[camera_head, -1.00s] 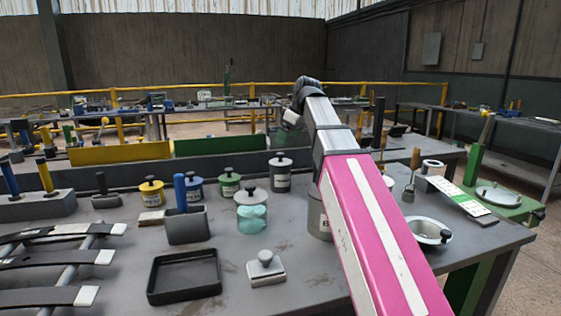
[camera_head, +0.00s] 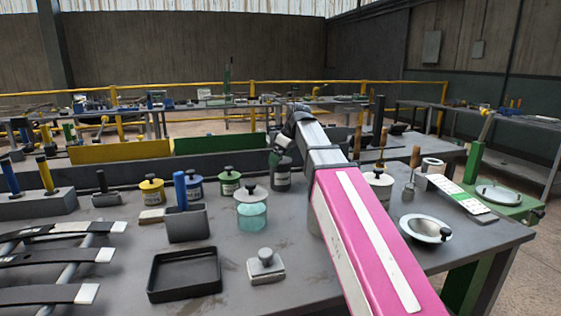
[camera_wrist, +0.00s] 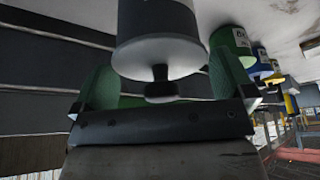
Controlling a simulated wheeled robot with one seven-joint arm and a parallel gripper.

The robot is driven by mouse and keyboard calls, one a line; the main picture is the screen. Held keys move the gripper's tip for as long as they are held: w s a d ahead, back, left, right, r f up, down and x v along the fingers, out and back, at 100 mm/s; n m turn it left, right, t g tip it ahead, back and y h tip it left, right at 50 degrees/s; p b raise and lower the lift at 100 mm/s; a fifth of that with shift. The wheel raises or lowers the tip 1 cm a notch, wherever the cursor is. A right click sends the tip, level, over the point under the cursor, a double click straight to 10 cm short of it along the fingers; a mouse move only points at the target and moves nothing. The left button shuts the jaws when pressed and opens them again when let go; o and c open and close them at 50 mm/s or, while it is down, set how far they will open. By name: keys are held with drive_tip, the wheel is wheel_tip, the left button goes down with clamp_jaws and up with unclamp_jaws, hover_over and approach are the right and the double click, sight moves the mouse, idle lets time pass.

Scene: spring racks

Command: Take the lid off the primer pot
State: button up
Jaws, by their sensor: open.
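A dark grey labelled pot (camera_head: 283,178) stands at the back of the bench; its label is too small to read, so I cannot confirm it is the primer pot. In the wrist view, which looks inverted, the grey pot (camera_wrist: 158,22) has a pale lid (camera_wrist: 160,54) with a black knob (camera_wrist: 160,84). My gripper (camera_wrist: 166,82) is open, its green fingers on either side of the knob with gaps on both sides. In the head view my gripper (camera_head: 276,156) is at the pot's top and hides its lid.
Yellow (camera_head: 152,192), blue (camera_head: 195,187) and green (camera_head: 229,182) pots stand to the left. A glass jar (camera_head: 251,214) is in front. A cream pot (camera_head: 378,185) is partly behind my arm. An empty black tray (camera_head: 184,288) lies at the front.

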drive_tip(key=c, duration=0.6)
